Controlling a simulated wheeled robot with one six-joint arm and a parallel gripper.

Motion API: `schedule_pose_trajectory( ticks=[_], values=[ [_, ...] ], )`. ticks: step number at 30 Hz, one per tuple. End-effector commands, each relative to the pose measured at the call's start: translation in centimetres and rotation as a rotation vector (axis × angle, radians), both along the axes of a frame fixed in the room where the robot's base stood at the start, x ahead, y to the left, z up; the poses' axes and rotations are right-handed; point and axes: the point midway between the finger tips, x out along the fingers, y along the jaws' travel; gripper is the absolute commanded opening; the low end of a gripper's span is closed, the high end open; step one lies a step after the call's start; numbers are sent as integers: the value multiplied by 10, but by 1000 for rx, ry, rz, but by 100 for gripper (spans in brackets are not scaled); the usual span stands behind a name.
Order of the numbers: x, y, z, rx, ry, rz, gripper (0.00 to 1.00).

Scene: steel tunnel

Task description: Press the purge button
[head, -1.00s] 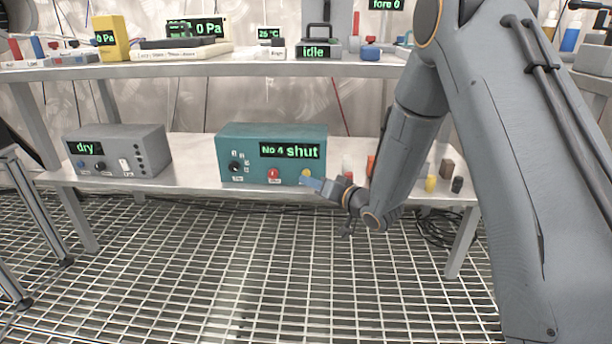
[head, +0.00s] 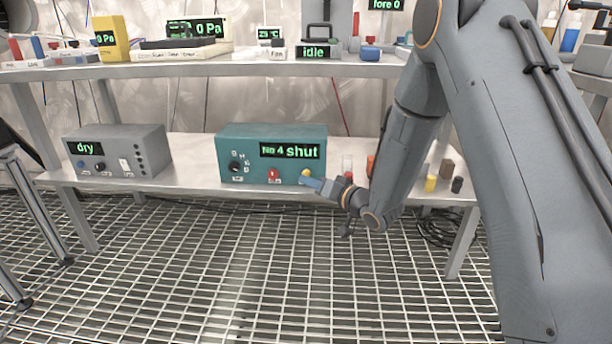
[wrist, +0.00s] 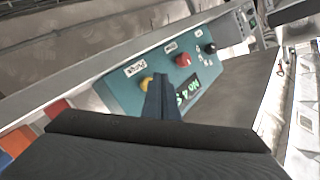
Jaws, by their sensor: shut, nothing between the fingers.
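The teal control box (head: 240,145) stands on the lower shelf, and its display (head: 290,151) reads "No 4 shut". Its front has a dark knob (head: 235,167), a red button (head: 273,174) and a yellow button (head: 306,173) at the right end. In the wrist view the yellow button (wrist: 146,85) is beside a white label (wrist: 135,68) that seems to read "PURGE".
A grey box (head: 120,150) reading "dry" stands left on the same shelf. Several small bottles and blocks, including a yellow one (head: 430,184), stand to the right behind my arm. The upper shelf (head: 250,69) overhangs the box. The grated floor in front is clear.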

Motion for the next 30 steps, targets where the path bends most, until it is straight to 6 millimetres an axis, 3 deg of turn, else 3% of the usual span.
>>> schedule_pose_trajectory(
  ticks=[30],
  values=[
    [11,0,0,0,0,0,0]
  ],
)
